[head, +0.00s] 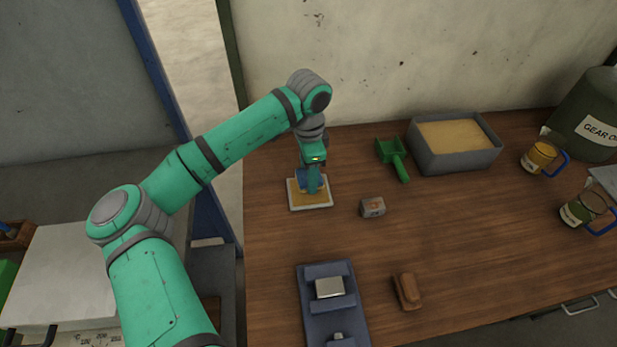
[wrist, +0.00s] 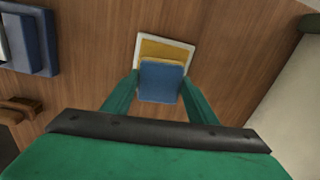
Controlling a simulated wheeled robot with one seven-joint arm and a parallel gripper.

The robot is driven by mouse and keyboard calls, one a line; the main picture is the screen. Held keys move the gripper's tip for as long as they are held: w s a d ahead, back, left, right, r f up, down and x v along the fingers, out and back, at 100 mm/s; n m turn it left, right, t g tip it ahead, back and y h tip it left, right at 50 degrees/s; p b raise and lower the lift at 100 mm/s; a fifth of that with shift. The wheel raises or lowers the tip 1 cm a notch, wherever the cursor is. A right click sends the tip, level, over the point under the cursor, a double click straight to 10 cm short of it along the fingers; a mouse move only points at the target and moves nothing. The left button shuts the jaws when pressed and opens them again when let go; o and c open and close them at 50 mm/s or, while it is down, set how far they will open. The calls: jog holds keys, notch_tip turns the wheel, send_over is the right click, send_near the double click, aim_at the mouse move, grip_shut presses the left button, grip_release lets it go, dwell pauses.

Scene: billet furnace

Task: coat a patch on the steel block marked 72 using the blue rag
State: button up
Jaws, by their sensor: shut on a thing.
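My gripper (head: 314,182) points down over a shallow pale tray (head: 312,207) with a yellow-brown fill, at the left of the wooden table. It is shut on the blue rag (head: 302,180). In the wrist view the rag (wrist: 160,80) sits between the fingers and covers the near part of the tray (wrist: 167,39). I cannot tell whether the rag touches the fill. A bright steel block (head: 329,288) sits on a dark blue fixture (head: 313,310) at the front. No number is readable on it.
A small grey block (head: 372,206) with an orange mark lies right of the tray. A green scoop (head: 394,158), a grey bin (head: 455,161) of sandy material and mugs (head: 541,156) stand farther right. A brown brush-like object (head: 407,290) lies in front.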

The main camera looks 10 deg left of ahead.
jog(key=shift+r, duration=1.65)
